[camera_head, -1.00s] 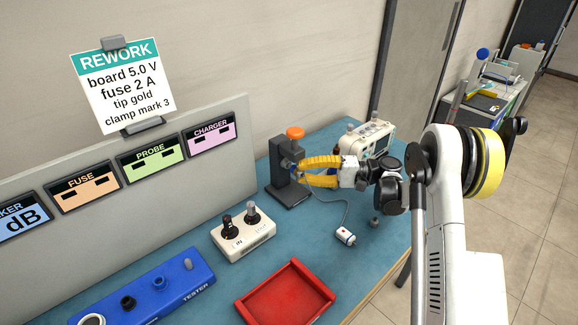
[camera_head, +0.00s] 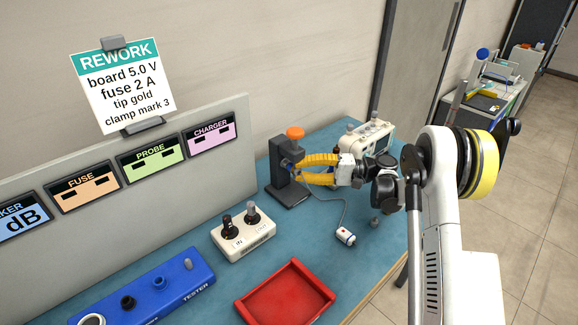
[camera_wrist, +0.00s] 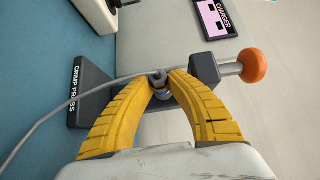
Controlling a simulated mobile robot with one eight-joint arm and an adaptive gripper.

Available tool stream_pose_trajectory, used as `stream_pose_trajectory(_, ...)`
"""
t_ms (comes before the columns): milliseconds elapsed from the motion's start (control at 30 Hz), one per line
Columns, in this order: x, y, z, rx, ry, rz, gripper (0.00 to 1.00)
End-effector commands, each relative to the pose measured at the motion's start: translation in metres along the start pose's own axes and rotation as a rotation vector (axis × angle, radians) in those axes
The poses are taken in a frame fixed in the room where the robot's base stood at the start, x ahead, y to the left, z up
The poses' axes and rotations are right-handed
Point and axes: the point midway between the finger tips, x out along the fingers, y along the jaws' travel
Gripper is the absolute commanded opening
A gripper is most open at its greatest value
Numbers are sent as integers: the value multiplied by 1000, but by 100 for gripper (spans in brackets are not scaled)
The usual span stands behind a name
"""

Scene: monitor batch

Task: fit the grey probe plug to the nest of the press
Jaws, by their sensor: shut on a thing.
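The dark crimp press (camera_head: 284,153) with an orange knob stands at the back of the blue bench. It also shows in the wrist view, with its labelled base (camera_wrist: 76,98) at left. My gripper (camera_head: 295,169) has its yellow fingers at the front of the press column. In the wrist view my gripper (camera_wrist: 164,77) is shut on the small grey probe plug (camera_wrist: 157,75), held between the fingertips. A grey cable runs left from the plug. A blue ring shows just beside it. The fingers hide most of the nest, so I cannot tell whether the plug is seated.
A white device (camera_head: 368,138) stands behind my wrist. A small white box (camera_head: 345,237) lies on the bench near the cable. A two-post box (camera_head: 243,238), a blue tester (camera_head: 175,287) and a red tray (camera_head: 287,293) stand nearer. The bench between press and tray is mostly clear.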

Motion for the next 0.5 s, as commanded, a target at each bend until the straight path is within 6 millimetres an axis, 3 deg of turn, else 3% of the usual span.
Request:
stream_pose_trajectory(333, 2, 0, -2, 0, 0, 0, 0)
stream_pose_trajectory(367, 2, 0, -2, 0, 0, 0, 23)
stream_pose_trajectory(400, 2, 0, -2, 0, 0, 0, 35)
stream_pose_trajectory(433, 2, 0, -2, 0, 0, 0, 44)
stream_pose_trajectory(500, 2, 0, -2, 0, 0, 0, 44)
